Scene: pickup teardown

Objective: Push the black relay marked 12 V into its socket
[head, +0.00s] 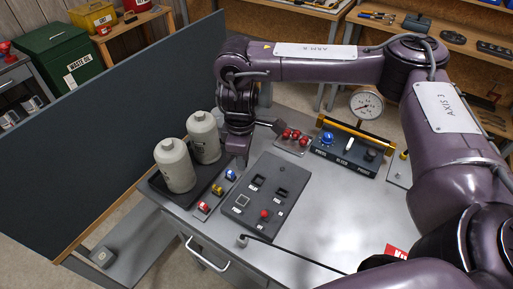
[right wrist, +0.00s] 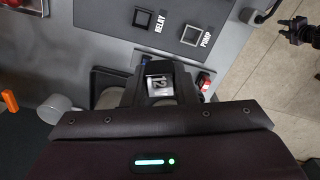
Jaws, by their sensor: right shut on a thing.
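My right gripper (head: 238,157) points down at the upper left edge of the dark panel (head: 283,168), beside the pale canisters. In the right wrist view it is shut on the black relay (right wrist: 160,83), whose pale top reads 12. The relay is hidden in the head view. The socket labelled RELAY (right wrist: 142,18) is a dark square in the panel; it shows empty, apart from the relay. A second socket (right wrist: 190,35) is labelled PUMP. My left gripper is not in view.
Two canisters (head: 175,166) stand in a black tray (head: 160,188) left of the panel. A strip of coloured fuses (head: 217,190) lies between them. A gauge (head: 366,105) stands beyond a knobbed box (head: 345,150).

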